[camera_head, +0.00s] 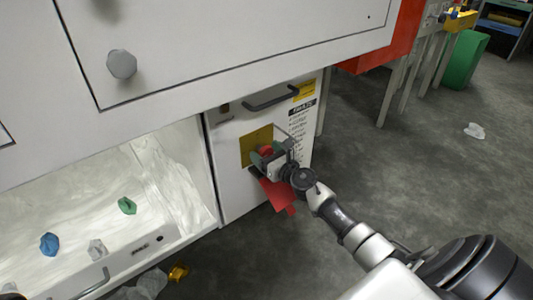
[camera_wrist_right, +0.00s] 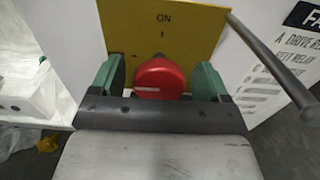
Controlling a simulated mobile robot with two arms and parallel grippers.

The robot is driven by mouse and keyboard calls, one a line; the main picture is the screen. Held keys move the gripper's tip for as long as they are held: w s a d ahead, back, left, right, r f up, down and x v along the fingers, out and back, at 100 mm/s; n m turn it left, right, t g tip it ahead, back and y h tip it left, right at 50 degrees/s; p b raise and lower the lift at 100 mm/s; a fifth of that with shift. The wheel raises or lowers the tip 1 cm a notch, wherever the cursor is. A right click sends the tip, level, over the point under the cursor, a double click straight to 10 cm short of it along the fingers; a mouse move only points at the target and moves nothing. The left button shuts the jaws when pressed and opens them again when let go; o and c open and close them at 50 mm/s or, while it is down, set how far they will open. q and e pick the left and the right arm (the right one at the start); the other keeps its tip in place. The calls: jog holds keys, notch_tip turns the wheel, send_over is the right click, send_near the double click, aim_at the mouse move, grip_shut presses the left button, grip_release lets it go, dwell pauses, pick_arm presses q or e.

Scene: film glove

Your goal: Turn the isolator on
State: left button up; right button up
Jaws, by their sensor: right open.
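The isolator is a round red knob (camera_wrist_right: 160,76) on a yellow plate (camera_wrist_right: 163,28) marked ON above it. A pale line on the knob lies roughly crosswise, not pointing up at the ON mark. In the head view the yellow plate (camera_head: 254,147) is on the white cabinet front, and the red knob (camera_head: 265,151) shows partly behind my gripper. My right gripper (camera_head: 268,157) is open at the plate. In the wrist view its green fingers stand one on each side of the knob, with small gaps visible. My left gripper is not in view.
A dark bar handle (camera_head: 272,97) is above the plate. A red flap (camera_head: 277,193) hangs below my gripper. To the left, an open lit bay (camera_head: 165,165) holds blue, green and white crumpled pieces. The grey floor (camera_head: 420,160) at right is mostly clear.

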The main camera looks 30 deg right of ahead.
jog(key=shift+w, duration=0.1)
jog(key=c, duration=0.9)
